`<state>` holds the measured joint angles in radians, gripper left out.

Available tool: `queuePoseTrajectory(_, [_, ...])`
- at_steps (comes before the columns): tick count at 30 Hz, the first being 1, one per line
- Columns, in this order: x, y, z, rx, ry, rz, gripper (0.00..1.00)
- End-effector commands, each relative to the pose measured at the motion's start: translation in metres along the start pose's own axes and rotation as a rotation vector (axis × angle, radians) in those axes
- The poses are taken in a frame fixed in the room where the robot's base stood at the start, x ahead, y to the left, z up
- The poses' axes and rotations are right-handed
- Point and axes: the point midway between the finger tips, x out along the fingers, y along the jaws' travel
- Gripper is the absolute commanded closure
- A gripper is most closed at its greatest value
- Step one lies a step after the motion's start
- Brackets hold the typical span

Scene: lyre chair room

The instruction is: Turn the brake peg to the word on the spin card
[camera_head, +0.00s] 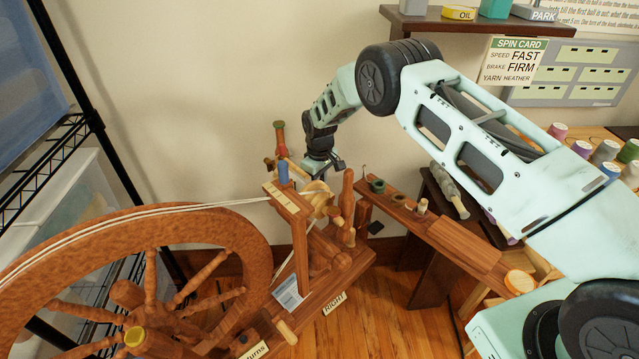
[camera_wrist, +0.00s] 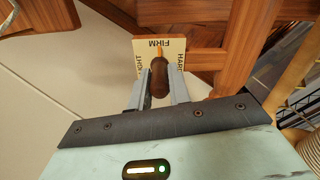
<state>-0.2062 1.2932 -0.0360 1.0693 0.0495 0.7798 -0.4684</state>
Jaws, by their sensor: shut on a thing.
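In the wrist view, the dark brown brake peg (camera_wrist: 159,80) stands between the two fingers of my gripper (camera_wrist: 160,92), which is shut on it. Behind the peg is a cream card (camera_wrist: 148,52) reading LIGHT, FIRM and HARD, seen upside down. A small orange pointer (camera_wrist: 159,51) by the peg lines up with FIRM. In the head view, my gripper (camera_head: 326,164) is at the far side of the spinning wheel's head; the peg itself cannot be made out there. The spin card (camera_head: 514,62) on the wall reads speed FAST, brake FIRM, yarn HEATHER.
The large wooden drive wheel (camera_head: 235,240) fills the lower left. A blue-topped post (camera_head: 283,172) and an upright with a green top (camera_head: 280,138) stand close to my gripper. A wooden shelf (camera_head: 465,238) with small spools lies to the right. A wall shelf (camera_head: 470,22) is above.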

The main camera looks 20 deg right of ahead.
Motion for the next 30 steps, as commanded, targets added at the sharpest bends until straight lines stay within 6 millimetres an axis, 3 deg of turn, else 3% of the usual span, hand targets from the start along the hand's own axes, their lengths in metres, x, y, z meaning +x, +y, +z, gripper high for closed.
queuePoseTrajectory(2, [-0.001, 0.000, 0.000, 0.001, 0.000, 0.000, 1.00])
queuePoseTrajectory(3, [-0.001, 0.000, 0.000, 0.001, 0.000, 0.000, 0.70])
queuePoseTrajectory(4, [-0.001, 0.000, 0.000, 0.001, 0.000, 0.000, 0.62])
queuePoseTrajectory(5, [-0.001, 0.000, 0.000, 0.001, 0.000, 0.000, 0.59])
queuePoseTrajectory(17, [-0.010, 0.000, -0.001, 0.001, 0.002, 0.001, 0.59])
queuePoseTrajectory(20, [-0.026, 0.001, -0.001, 0.001, 0.002, 0.001, 0.59])
queuePoseTrajectory(30, [-0.105, 0.001, -0.001, 0.001, 0.004, 0.002, 0.59])
